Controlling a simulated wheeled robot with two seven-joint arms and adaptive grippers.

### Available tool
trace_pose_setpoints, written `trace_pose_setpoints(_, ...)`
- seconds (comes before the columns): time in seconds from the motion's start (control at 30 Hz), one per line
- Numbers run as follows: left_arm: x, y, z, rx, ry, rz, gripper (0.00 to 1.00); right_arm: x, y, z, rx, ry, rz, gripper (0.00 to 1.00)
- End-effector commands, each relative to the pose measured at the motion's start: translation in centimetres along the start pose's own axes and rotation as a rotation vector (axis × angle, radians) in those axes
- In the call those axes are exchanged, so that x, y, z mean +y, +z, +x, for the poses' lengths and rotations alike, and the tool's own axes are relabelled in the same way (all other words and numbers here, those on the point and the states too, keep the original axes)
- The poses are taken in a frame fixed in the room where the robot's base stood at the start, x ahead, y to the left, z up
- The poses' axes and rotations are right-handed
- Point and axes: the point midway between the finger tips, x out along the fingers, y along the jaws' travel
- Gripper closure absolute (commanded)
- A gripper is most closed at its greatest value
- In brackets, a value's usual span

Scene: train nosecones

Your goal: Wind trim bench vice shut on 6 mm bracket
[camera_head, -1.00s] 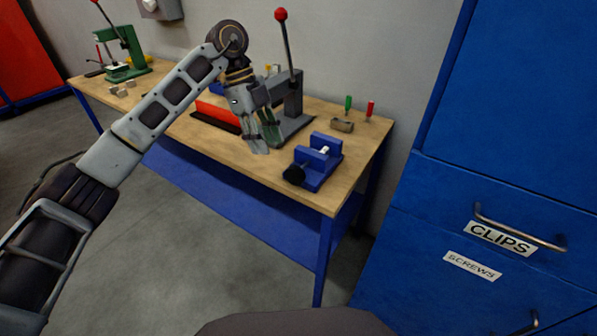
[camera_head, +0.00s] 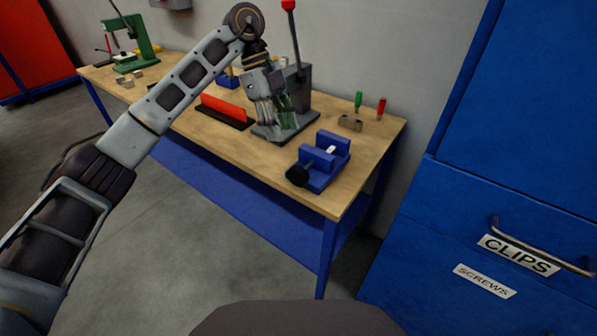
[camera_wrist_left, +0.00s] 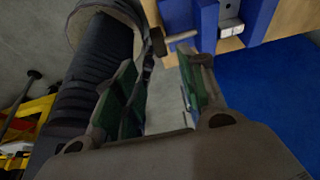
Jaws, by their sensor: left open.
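The blue bench vice (camera_head: 312,179) stands near the front right corner of the workbench, with its black handle knob (camera_head: 297,175) at its front left. A small pale metal piece, likely the bracket (camera_head: 331,149), sits between its jaws. In the left wrist view, the blue vice (camera_wrist_left: 206,27) and the metal bracket (camera_wrist_left: 230,27) show at the top. My left gripper (camera_head: 276,122) is open and empty, behind and left of the vice in the head view, in front of the grey press. Its green-padded fingers (camera_wrist_left: 158,68) are apart in the wrist view. My right gripper is not in view.
A grey lever press (camera_head: 297,98) and a red bar on a dark base (camera_head: 224,108) stand on the wooden bench (camera_head: 345,192). Green (camera_head: 358,100) and red (camera_head: 381,107) handled tools stand behind the vice. A blue drawer cabinet (camera_head: 450,215) is at right.

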Motion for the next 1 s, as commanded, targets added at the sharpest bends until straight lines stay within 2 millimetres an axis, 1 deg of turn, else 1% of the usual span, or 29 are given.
trace_pose_setpoints(0.17,0.0,0.0,0.7,0.001,0.002,0.0,0.59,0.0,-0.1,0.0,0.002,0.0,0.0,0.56)
trace_pose_setpoints(0.37,0.0,0.0,2.5,0.0,0.002,0.0,0.59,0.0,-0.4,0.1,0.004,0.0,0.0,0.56)
trace_pose_setpoints(0.67,0.0,0.0,6.3,0.001,0.002,-0.001,0.59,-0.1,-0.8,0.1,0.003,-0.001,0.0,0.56)
trace_pose_setpoints(1.0,0.0,0.0,10.8,0.001,0.002,0.0,0.59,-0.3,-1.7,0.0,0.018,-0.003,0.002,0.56)
